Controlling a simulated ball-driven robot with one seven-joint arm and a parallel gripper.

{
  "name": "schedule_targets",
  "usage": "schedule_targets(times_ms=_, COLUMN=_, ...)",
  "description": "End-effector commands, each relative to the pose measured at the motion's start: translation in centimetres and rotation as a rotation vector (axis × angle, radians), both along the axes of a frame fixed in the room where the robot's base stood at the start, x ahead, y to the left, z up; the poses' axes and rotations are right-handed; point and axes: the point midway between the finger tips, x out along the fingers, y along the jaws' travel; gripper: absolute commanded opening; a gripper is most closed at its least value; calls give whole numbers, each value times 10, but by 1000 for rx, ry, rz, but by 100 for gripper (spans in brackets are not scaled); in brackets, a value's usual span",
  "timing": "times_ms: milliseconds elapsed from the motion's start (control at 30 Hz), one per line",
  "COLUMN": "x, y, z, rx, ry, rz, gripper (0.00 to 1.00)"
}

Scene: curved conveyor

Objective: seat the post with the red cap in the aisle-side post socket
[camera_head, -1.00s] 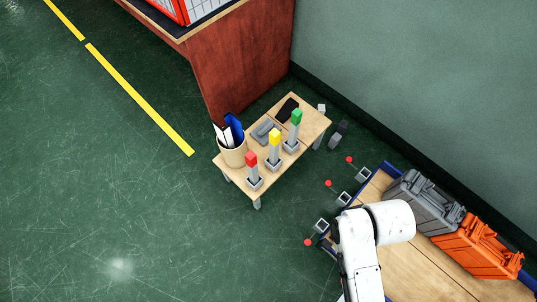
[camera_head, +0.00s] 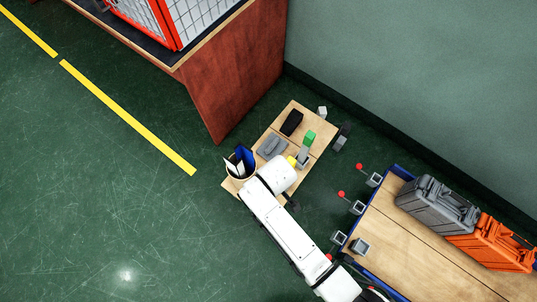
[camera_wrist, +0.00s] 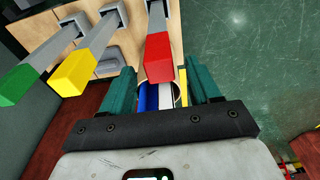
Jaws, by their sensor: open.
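The post with the red cap (camera_wrist: 158,58) stands on the small table in the wrist view. My gripper (camera_wrist: 160,76) is open, with one teal finger to each side of the line of this post. Contact with it is not visible. In the head view my arm hides the red-capped post. Three post sockets line the blue conveyor edge: one nearest the wall (camera_head: 374,180), a middle one (camera_head: 357,208), and one on the aisle side (camera_head: 338,237), farthest from the wall. No post shows in them.
A yellow-capped post (camera_wrist: 74,73) and a green-capped post (camera_wrist: 20,84) stand beside the red one. A pen cup (camera_head: 240,172) sits at the table's end. Grey (camera_head: 437,205) and orange (camera_head: 492,245) cases stand on the conveyor. Open floor lies left.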

Motion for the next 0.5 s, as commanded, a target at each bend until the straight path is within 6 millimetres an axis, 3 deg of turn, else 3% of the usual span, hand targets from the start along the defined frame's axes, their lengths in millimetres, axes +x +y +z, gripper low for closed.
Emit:
schedule_targets(times_ms=300, x=1, y=2, z=-41, rx=-1, ry=2, rz=0, gripper=62)
schedule_targets(times_ms=500, x=2, y=2, z=-46, rx=1, ry=1, rz=-1, gripper=62)
